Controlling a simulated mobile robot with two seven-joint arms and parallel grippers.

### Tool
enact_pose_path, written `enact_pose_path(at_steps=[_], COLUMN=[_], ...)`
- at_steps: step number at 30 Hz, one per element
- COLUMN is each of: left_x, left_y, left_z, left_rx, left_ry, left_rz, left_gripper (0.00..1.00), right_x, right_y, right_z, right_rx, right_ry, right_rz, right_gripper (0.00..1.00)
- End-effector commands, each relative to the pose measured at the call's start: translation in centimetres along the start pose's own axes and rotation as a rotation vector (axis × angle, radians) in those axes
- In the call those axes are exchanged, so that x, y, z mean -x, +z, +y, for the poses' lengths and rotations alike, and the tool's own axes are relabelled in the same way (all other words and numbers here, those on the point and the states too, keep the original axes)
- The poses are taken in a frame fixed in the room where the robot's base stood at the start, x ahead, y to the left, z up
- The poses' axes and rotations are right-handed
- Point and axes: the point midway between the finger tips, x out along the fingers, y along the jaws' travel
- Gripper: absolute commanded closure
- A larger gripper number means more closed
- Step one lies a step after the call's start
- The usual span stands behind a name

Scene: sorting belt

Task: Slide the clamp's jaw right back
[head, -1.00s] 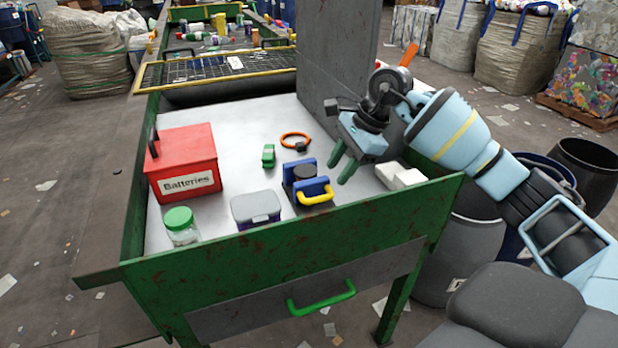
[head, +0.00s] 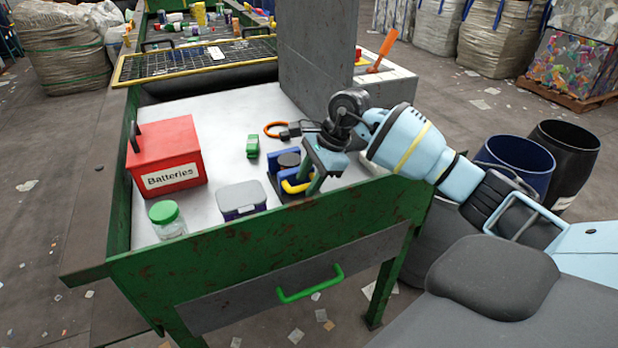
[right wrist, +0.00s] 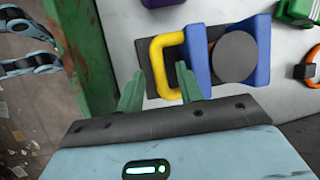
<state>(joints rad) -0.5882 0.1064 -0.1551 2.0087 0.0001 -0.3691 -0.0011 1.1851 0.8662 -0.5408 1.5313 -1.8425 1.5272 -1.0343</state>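The clamp is a dark base (right wrist: 152,67) with two upright blue jaws. The jaw (right wrist: 195,52) bearing the yellow handle (right wrist: 160,42) faces the near table edge; the far jaw (right wrist: 263,45) is opposite. A dark grey round piece (right wrist: 233,57) sits between them, also visible in the head view (head: 289,159). My right gripper (head: 311,178) is over the clamp, fingers pointing down. In the right wrist view, its green fingers (right wrist: 159,80) are apart, with the handle's lower end between them in the picture. Contact cannot be told. My left gripper is out of view.
On the metal tabletop (head: 205,120) stand a red Batteries box (head: 168,155), a green-lidded jar (head: 166,219), a grey-lidded container (head: 241,198), a small green object (head: 252,146) and an orange ring (head: 272,129). A grey upright panel (head: 318,55) rises behind the gripper.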

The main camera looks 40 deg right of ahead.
Motion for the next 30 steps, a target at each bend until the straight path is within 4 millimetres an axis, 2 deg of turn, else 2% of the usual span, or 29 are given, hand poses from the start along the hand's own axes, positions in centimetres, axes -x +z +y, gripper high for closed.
enact_pose_path(at_steps=[7,16,25,30], left_x=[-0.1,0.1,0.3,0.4], left_y=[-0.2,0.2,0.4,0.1], left_z=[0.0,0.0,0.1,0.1], left_rx=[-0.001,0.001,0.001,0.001], left_ry=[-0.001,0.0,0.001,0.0], left_rz=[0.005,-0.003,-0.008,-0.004], left_gripper=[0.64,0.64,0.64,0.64], right_x=[-0.1,-0.1,0.0,0.1], right_y=[0.0,0.0,0.0,0.0], right_z=[0.0,0.0,0.1,1.0], right_rx=[0.0,0.0,0.0,0.002], right_ry=[0.0,0.0,-0.001,0.0], right_rz=[0.001,0.001,0.001,0.003], right_gripper=[0.64,1.0,1.0,1.0])
